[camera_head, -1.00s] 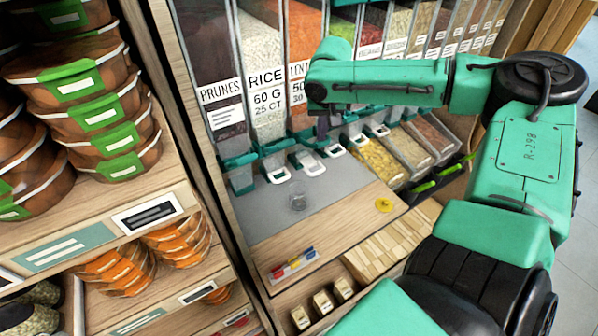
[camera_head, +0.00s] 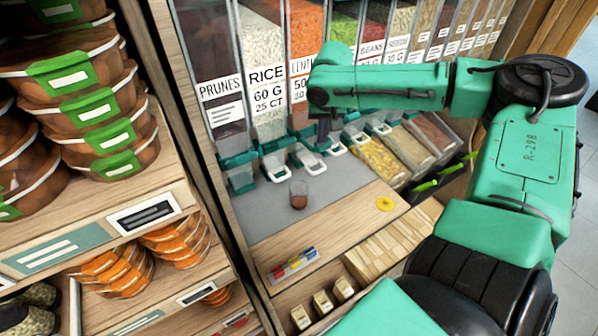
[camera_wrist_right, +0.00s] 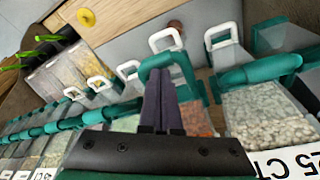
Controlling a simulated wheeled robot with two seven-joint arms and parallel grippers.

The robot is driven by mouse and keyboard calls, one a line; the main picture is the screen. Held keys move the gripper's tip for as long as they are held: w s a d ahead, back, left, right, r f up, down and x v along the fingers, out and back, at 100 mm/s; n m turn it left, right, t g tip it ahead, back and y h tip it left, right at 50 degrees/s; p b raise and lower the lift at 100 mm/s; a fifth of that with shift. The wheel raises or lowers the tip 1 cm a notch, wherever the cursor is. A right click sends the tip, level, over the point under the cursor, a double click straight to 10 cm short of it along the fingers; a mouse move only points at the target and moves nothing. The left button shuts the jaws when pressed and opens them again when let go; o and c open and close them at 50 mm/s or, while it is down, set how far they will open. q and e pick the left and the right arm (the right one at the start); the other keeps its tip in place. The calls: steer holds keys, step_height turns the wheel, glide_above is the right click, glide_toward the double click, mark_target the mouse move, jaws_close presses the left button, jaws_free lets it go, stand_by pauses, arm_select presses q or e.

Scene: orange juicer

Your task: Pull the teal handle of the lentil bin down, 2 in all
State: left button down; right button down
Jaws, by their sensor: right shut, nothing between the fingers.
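The lentil bin (camera_head: 305,35) holds orange-red lentils behind a partly covered label, right of the rice bin. My right gripper (camera_head: 324,128) is at the bin's lower front, with my arm hiding much of it. In the right wrist view, the shut fingers (camera_wrist_right: 160,82) are empty, and their tips lie at the teal handle (camera_wrist_right: 167,58), which loops around them. I cannot tell whether they touch it. A small clear cup (camera_head: 299,194) with brown contents stands on the grey counter below; it also shows in the right wrist view (camera_wrist_right: 177,29). My left gripper is not in view.
The rice bin (camera_head: 262,75) and prunes bin (camera_head: 213,70) stand to the left, with several more bins to the right. A yellow disc (camera_head: 385,204) lies on the wooden ledge. A shelf with stacked bowls (camera_head: 110,120) is at the left.

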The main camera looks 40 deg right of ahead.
step_height(320, 180, up, 6)
steer(key=w+p, duration=0.1)
steer(key=p, duration=0.3)
steer(key=shift+d, duration=0.15)
steer(key=shift+w, duration=0.15)
